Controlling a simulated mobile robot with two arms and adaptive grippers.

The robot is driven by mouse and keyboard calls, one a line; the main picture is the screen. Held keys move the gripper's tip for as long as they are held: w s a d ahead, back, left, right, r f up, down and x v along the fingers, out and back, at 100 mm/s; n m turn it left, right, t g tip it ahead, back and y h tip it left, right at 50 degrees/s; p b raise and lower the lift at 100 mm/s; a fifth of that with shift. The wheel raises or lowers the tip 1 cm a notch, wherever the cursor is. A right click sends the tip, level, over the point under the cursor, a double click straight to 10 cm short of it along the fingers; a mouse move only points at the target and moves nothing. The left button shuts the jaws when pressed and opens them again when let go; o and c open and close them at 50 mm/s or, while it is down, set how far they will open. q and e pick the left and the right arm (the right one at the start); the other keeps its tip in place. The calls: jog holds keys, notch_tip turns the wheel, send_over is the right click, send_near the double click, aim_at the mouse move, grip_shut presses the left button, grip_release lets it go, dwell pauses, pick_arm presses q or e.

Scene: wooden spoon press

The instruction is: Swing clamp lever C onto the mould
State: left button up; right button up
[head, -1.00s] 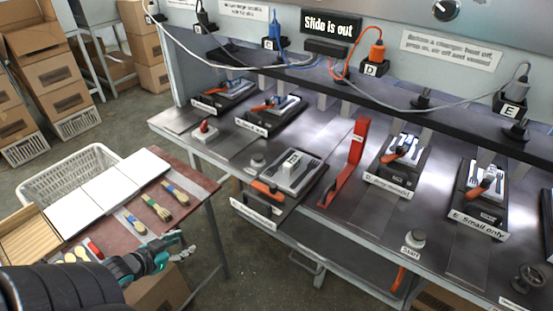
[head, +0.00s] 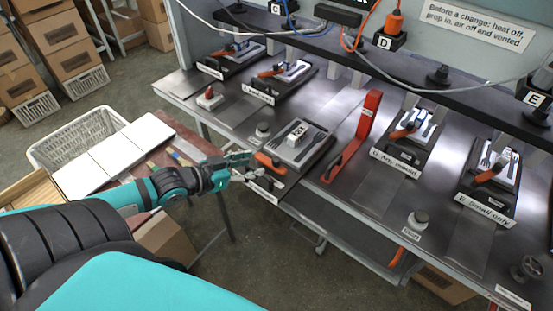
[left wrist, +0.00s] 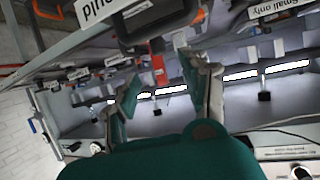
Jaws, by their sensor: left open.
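The mould (head: 306,150) is a grey block with spoon-shaped hollows and a small labelled block on top. It sits on the middle station, pulled out toward the table's front edge. The orange clamp lever (head: 270,163) lies at the front left of this mould, off its top. My left gripper (head: 248,172) is open and empty, just left of the lever's handle, partly covering the station's front label. I cannot tell whether a finger touches the lever. In the left wrist view the open fingers (left wrist: 165,95) are spread with nothing between them. My right gripper is not in view.
A red upright lever (head: 362,125) stands right of the mould. Other stations with orange levers (head: 405,130) lie on both sides. A start button (head: 418,218) is near the front edge. A side table with white panels (head: 105,160) and a basket (head: 75,135) stands left.

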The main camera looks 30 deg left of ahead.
aim_at(275, 159)
pick_arm(q)
jog(key=x, duration=0.9)
jog(key=shift+w+d+f, duration=0.1)
jog(key=shift+w+d, duration=0.05)
jog(key=shift+w, duration=0.2)
grip_shut()
